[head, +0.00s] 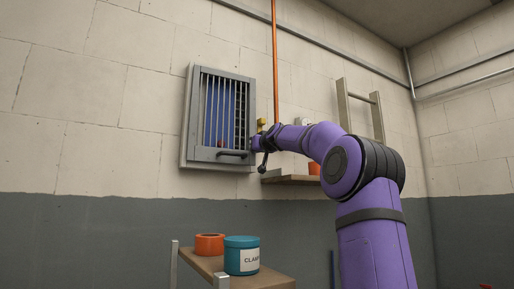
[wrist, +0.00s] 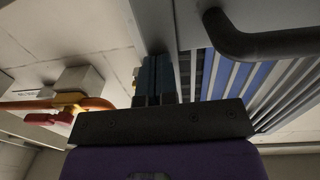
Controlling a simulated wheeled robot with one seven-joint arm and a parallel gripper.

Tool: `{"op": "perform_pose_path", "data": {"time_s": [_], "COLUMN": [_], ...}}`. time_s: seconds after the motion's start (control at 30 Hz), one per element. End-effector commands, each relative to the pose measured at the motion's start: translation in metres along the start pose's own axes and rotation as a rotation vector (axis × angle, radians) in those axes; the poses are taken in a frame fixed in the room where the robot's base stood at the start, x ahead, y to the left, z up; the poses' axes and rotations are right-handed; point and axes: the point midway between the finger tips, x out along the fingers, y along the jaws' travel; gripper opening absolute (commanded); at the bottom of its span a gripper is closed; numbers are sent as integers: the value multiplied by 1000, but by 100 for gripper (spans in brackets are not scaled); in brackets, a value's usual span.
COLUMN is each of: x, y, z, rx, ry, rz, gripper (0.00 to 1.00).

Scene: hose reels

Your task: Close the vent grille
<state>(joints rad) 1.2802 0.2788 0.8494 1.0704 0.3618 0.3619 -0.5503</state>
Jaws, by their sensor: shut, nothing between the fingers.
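The vent grille (head: 217,154) is a grey framed panel with vertical bars on the pale wall, with a dark bar handle (head: 232,153) along its bottom. Blue shows between the bars. I cannot tell how far the panel stands off its frame. My gripper (head: 254,143) is at the grille's right edge, just right of the handle. In the wrist view, my gripper's dark blue fingers (wrist: 155,63) are together and empty, close beside the grey grille edge; contact is unclear. The handle (wrist: 265,42) and bars (wrist: 225,75) show right of the fingers.
An orange pipe (head: 275,60) runs up the wall right of the grille. A shelf (head: 290,179) with an orange pot is behind my arm. A blue-green tin (head: 242,255) and orange container (head: 209,243) stand on a wooden surface below. A valve with red handle (wrist: 62,117) shows left in the wrist view.

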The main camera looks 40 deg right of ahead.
Motion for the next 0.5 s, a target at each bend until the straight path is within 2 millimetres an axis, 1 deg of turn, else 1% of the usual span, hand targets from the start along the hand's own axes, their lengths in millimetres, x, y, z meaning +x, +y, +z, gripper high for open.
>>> {"op": "perform_pose_path", "data": {"time_s": [0.03,0.2,0.5], "x": [6,17,24], "y": [1,3,4], "z": [1,0,-1], "rx": [4,1,1], "ry": [1,1,4], "rz": [-16,-57,-85], "gripper": [0,0,0]}}
